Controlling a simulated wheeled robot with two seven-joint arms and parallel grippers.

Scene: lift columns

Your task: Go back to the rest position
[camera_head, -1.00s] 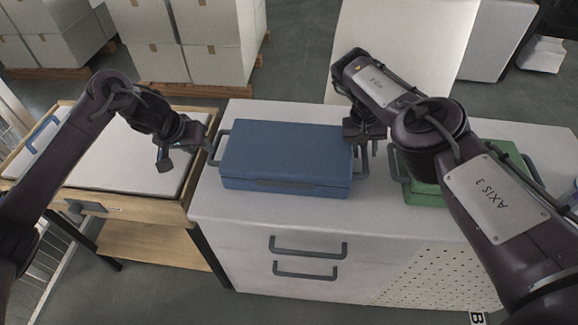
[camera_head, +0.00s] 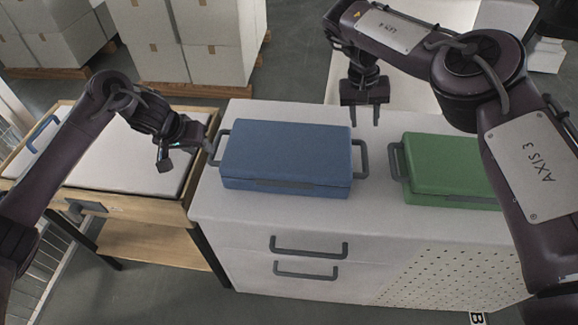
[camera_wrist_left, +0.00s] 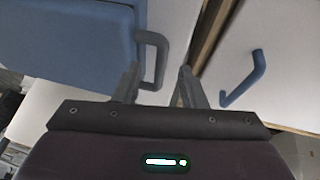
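The blue case (camera_head: 285,158) lies closed on the white counter, with dark handles on its left and right ends. The green case (camera_head: 450,165) lies to its right, partly behind my right arm. My left gripper (camera_head: 187,160) is open and empty, close to the blue case's left handle. In the left wrist view this handle (camera_wrist_left: 163,44) shows ahead, with its lower end between the spread fingers in the picture; I cannot tell whether they touch. My right gripper (camera_head: 364,118) is open and empty, seen above and behind the gap between the cases, clear of both.
The white counter (camera_head: 235,215) has two drawer handles in front. A wooden cart (camera_head: 150,207) with a pale top and a blue handle (camera_head: 42,133) stands at left. Stacked cartons (camera_head: 190,40) stand behind on pallets. The counter between the two cases is clear.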

